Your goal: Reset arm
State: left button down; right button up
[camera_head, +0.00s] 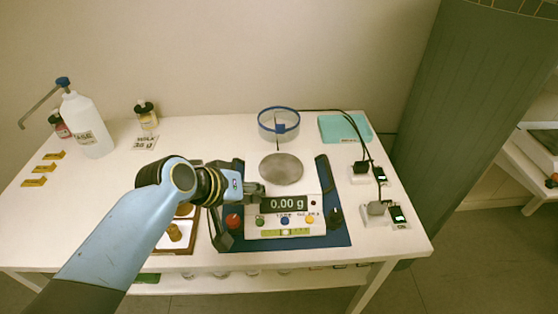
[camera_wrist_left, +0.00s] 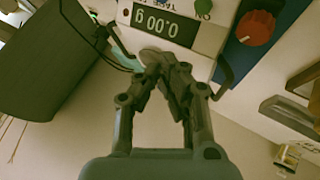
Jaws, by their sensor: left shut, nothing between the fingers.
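My left gripper (camera_head: 254,190) is over the left part of the scale in the head view, in front of the display's left end. Its fingers are shut and empty, and they also show in the left wrist view (camera_wrist_left: 164,65). The scale (camera_head: 285,218) is white, with a display reading 0.00 g and a bare round metal pan (camera_head: 281,168). The scale's display also shows in the left wrist view (camera_wrist_left: 158,23). My left arm (camera_head: 120,225) comes in from the lower left and hides part of the wooden tray. My right gripper is not in view.
A white pump bottle (camera_head: 86,125) and small bottles stand at the back left. A blue-rimmed glass dish (camera_head: 279,124) is behind the scale. A wooden tray (camera_head: 187,245) lies left of the scale. Small devices (camera_head: 384,212) with cables are at right.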

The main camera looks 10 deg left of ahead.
pick_arm(q)
jog(key=s+a+r+m+g+y, duration=0.1)
jog(key=s+a+r+y, duration=0.2)
jog(key=s, duration=0.5)
jog(key=s+a+r+m+g+y, duration=0.15)
jog(key=s+a+r, duration=0.3)
jog(key=s, duration=0.45)
jog(key=s+a+r+m+g+y, duration=0.1)
jog(key=s+a+r+g, duration=0.15)
jog(key=s+a, duration=0.4)
jog(key=s+a+f+b, duration=0.15)
jog(key=f+b, duration=0.25)
jog(key=f, duration=1.2)
jog(key=s+f+b, duration=0.2)
jog(key=f+b, duration=0.1)
jog(key=f, duration=1.4)
jog(key=s+f+g+b, duration=0.1)
jog(key=s+f+b, duration=0.4)
jog(key=s+f, duration=1.3)
notch_tip(320, 180, down, 3)
jog(key=shift+s+a+f+g+b, duration=0.1)
jog(key=shift+s+a+g+b, duration=0.2)
jog(key=shift+g, duration=0.1)
jog(key=shift+n, duration=0.25)
